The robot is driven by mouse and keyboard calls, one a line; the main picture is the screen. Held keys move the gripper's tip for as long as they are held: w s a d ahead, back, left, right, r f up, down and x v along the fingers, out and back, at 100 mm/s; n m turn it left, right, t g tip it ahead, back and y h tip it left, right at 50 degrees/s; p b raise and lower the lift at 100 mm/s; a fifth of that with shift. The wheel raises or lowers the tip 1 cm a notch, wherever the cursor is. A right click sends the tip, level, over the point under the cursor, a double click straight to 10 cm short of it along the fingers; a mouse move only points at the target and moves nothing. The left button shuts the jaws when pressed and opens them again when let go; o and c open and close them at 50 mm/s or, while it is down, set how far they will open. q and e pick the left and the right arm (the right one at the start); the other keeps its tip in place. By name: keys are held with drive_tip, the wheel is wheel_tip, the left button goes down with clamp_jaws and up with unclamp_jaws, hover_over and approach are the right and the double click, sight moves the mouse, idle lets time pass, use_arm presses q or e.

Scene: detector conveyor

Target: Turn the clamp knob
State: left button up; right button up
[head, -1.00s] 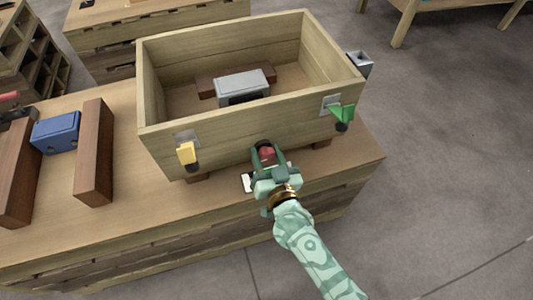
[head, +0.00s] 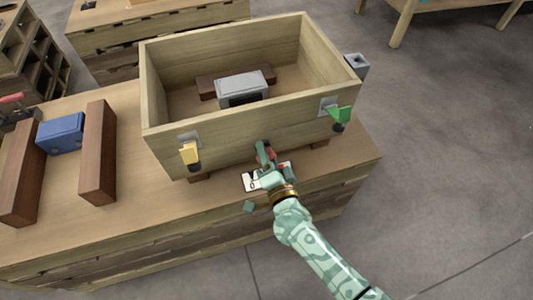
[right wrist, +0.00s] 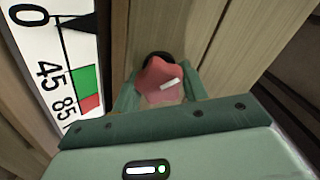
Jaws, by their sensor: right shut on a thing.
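The clamp knob (right wrist: 158,84) is red and lobed with a white mark on its face. In the right wrist view it sits between my fingers, before a dark round hub on the wooden wall. In the head view only a bit of the red knob (head: 270,153) shows, low on the front of the wooden crate (head: 225,145). My right gripper (head: 266,160) is shut on it, rolled to one side. A white scale card (right wrist: 52,70) with 0, 45, 85, a black wedge and green and red bands stands left of the knob. My left gripper is not in view.
The crate holds a grey block (head: 242,88). A yellow latch (head: 189,153) and a green latch (head: 340,114) flank the crate front. A blue block (head: 60,133) lies between brown bars at left. The bench (head: 120,235) front is clear.

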drive_tip(key=m, duration=0.2)
drive_tip(key=shift+f+m, duration=0.15)
drive_tip(key=shift+m, duration=1.45)
drive_tip(key=shift+s, duration=0.1)
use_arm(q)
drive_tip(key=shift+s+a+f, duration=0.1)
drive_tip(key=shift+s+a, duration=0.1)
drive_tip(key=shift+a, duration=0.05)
use_arm(e)
drive_tip(key=shift+m, duration=0.3)
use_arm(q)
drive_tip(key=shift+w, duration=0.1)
use_arm(e)
drive_tip(key=o, duration=1)
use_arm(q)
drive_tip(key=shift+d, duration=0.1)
